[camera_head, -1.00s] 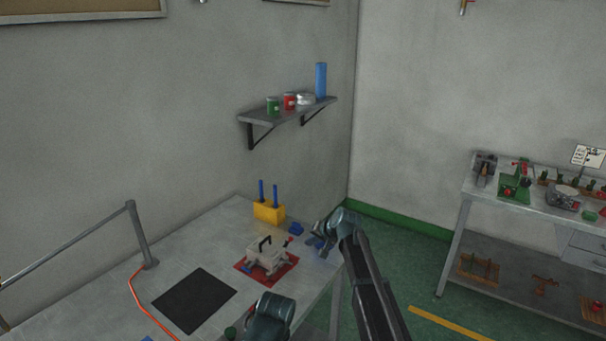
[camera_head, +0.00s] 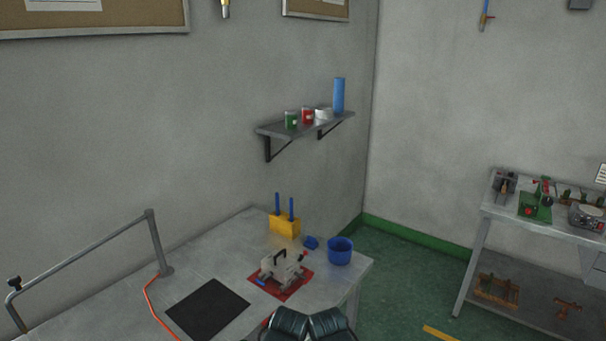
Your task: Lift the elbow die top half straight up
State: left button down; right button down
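The elbow die (camera_head: 282,269) is a small light grey block with dark fittings on top, sitting on a red mat (camera_head: 296,291) near the right end of the table. A small blue piece shows at its front left side. I cannot make out the seam between its top and bottom halves at this size. Dark rounded parts of both my arms show at the bottom edge, below the mat. Neither gripper's fingers are visible, and no gripper is seen touching the die.
A blue bucket (camera_head: 340,251) stands right of the die at the table's edge. A yellow block (camera_head: 285,226) with two blue rods and a small blue object (camera_head: 311,242) are behind it. A black mat (camera_head: 207,309) lies left. A grey rail (camera_head: 155,240) stands at the left.

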aim_at(283, 266)
jog(key=i+l+u, duration=0.1)
jog(key=i+l, duration=0.15)
jog(key=i+l+u, duration=0.1)
jog(key=i+l, duration=0.15)
jog(key=i+l+u, duration=0.1)
jog(key=i+l, duration=0.15)
jog(key=l, duration=0.15)
jog(key=i+l+u, duration=0.15)
jog(key=l, duration=0.2)
jog(key=i+l+u, duration=0.1)
jog(key=i+l, duration=0.15)
jog(key=l, duration=0.15)
jog(key=i+l+u, duration=0.1)
jog(key=l, duration=0.25)
jog(key=i+l+u, duration=0.1)
jog(key=i+l, duration=0.15)
jog(key=l, duration=0.15)
